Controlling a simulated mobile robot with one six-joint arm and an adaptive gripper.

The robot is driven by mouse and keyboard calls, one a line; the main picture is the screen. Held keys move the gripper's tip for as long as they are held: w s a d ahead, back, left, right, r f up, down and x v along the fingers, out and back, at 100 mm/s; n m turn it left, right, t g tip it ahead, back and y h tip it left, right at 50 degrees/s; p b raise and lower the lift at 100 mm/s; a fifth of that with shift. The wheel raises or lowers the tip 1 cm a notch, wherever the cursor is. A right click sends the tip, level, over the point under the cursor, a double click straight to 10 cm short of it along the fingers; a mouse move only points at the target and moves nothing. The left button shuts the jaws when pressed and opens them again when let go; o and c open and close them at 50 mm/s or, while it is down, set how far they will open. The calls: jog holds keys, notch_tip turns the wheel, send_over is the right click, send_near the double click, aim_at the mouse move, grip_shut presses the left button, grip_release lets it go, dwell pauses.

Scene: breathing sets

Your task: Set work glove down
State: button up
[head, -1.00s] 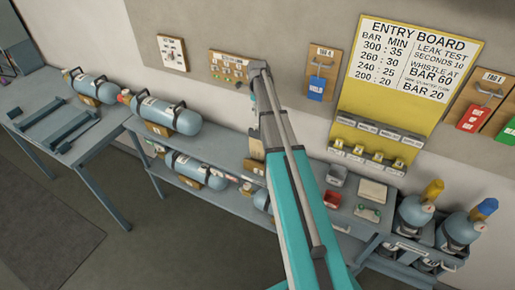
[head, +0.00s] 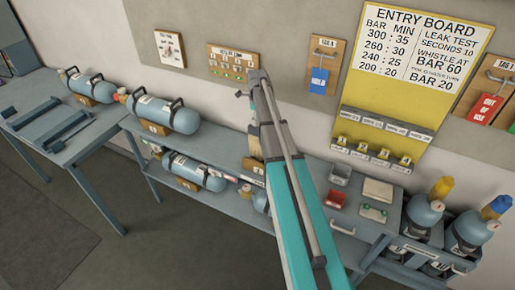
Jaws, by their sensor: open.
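In the head view my arm reaches up from the bottom over the bench toward the wall. My gripper (head: 240,94) is mostly hidden behind the arm's far end; only a small dark part sticks out on its left, in front of the wall. I see nothing held there, but the picture is too small to be sure. I cannot make out a work glove in this view; the arm hides part of the bench behind it.
Blue-grey cylinders (head: 162,110) lie on wooden cradles along the bench and its lower shelf. Upright cylinders with yellow (head: 441,188) and blue (head: 496,206) tops stand far right. The entry board (head: 408,75) hangs behind.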

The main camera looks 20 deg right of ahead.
aim_at(257, 128)
jog(key=shift+f, duration=0.3)
jog(key=shift+a+f+b, duration=0.15)
jog(key=shift+f+b, duration=2.4)
jog(key=shift+b, duration=0.15)
grip_shut()
